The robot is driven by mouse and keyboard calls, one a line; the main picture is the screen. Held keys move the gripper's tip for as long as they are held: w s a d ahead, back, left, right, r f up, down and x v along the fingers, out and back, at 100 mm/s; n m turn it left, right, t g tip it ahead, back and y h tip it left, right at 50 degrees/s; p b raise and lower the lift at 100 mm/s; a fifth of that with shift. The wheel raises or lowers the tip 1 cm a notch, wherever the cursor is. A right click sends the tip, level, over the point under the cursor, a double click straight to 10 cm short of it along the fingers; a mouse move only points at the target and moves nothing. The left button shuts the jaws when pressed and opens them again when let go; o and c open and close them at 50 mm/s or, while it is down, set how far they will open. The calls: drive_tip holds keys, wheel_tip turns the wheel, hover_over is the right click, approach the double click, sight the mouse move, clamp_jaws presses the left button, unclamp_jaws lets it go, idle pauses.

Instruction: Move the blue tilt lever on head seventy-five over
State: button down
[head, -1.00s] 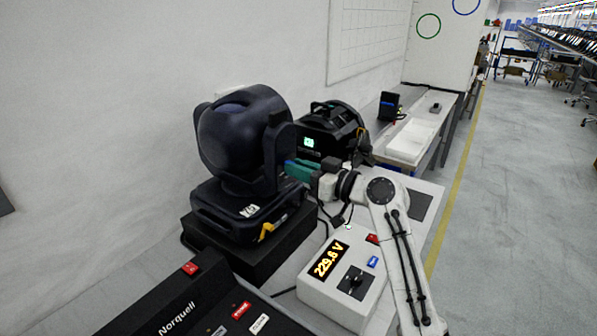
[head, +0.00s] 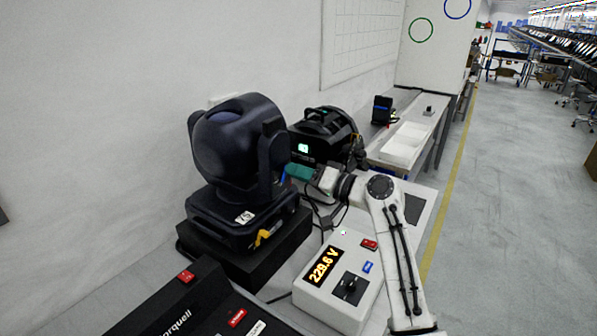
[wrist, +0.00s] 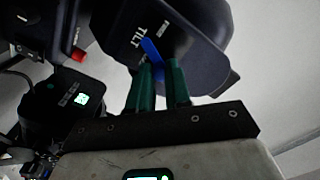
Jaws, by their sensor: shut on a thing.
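The dark moving-head light (head: 228,150) stands on a black block, with a white number label (head: 244,217) on its base too small to read surely. In the wrist view, the blue tilt lever (wrist: 151,48) sits beside the white word TILT on the dark housing (wrist: 185,30). My gripper (wrist: 159,68) has two green fingers shut on the lever, whose upper end shows above the fingertips. In the head view, my gripper (head: 290,170) reaches the right side of the light's yoke, and the lever is too small to tell there.
A second black fixture (head: 325,135) with a lit display stands behind my gripper. A white control box (head: 335,300) showing 229.6 V is in front, with cables near it. A black Norquell console (head: 200,300) is at lower left.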

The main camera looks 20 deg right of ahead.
drive_tip(key=shift+d+f+m, duration=0.1)
drive_tip(key=shift+m, duration=0.2)
drive_tip(key=c, duration=1.1)
unclamp_jaws()
drive_tip(key=shift+o, duration=0.2)
drive_tip(key=b+v, duration=0.1)
drive_tip(key=v, duration=0.9)
drive_tip(key=shift+s+d+b, duration=0.25)
drive_tip(key=shift+b, duration=0.1)
drive_tip(key=shift+s, duration=0.1)
